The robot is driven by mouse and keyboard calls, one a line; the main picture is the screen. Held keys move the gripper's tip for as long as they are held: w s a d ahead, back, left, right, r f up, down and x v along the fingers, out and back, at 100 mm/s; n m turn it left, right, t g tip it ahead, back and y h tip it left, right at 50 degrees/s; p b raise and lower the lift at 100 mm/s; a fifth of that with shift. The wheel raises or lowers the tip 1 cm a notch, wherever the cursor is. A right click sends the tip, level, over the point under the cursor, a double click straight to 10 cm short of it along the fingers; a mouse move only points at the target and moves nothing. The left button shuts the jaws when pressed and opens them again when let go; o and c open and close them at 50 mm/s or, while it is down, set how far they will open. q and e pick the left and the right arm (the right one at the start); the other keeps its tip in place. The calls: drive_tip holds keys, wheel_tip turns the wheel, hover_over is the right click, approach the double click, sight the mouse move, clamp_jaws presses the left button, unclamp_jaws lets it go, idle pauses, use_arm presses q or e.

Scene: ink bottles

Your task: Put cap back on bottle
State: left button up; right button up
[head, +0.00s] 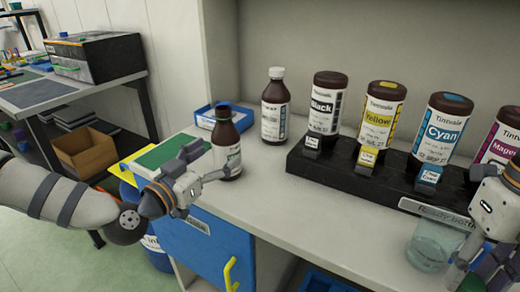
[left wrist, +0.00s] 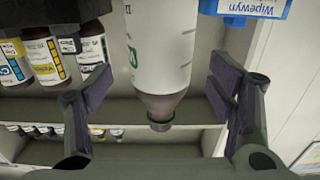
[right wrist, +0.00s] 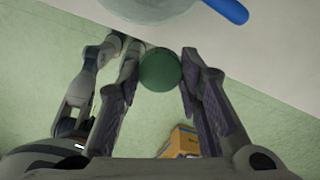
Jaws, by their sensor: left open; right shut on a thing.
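A dark brown bottle (head: 227,143) with a white label stands upright near the counter's left end. My left gripper (head: 210,162) is open beside it. In the left wrist view the bottle (left wrist: 163,60) lies between the spread fingers, with visible room on either side, and its narrow neck shows no cap. My right gripper (right wrist: 160,72) is shut on a round dark green cap (right wrist: 159,70), held near the counter's front edge.
A black rack (head: 350,178) holds several large ink bottles. A white-capped bottle (head: 275,108) stands left of it. A clear beaker (head: 433,246) stands at the counter's front right, close to my right gripper. A blue box (head: 206,123) sits behind the brown bottle. The middle front counter is clear.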

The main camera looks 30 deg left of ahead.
sight(218, 156)
use_arm(q)
drive_tip(key=w, duration=0.2)
drive_tip(key=w+b, duration=0.1)
drive_tip(key=w, duration=0.1)
drive_tip(key=shift+w+d+f, duration=0.1)
drive_tip(key=shift+d+f, duration=0.05)
drive_tip(key=shift+f, duration=0.15)
use_arm(e)
wheel_tip(218, 156, down, 3)
drive_tip(key=shift+f+g, duration=0.1)
drive_tip(key=shift+g, duration=0.2)
use_arm(q)
drive_tip(key=shift+w+r, duration=0.1)
drive_tip(key=shift+w, duration=0.1)
drive_tip(key=shift+r, duration=0.15)
drive_tip(key=shift+c, duration=0.3)
drive_tip(key=c, duration=1.3)
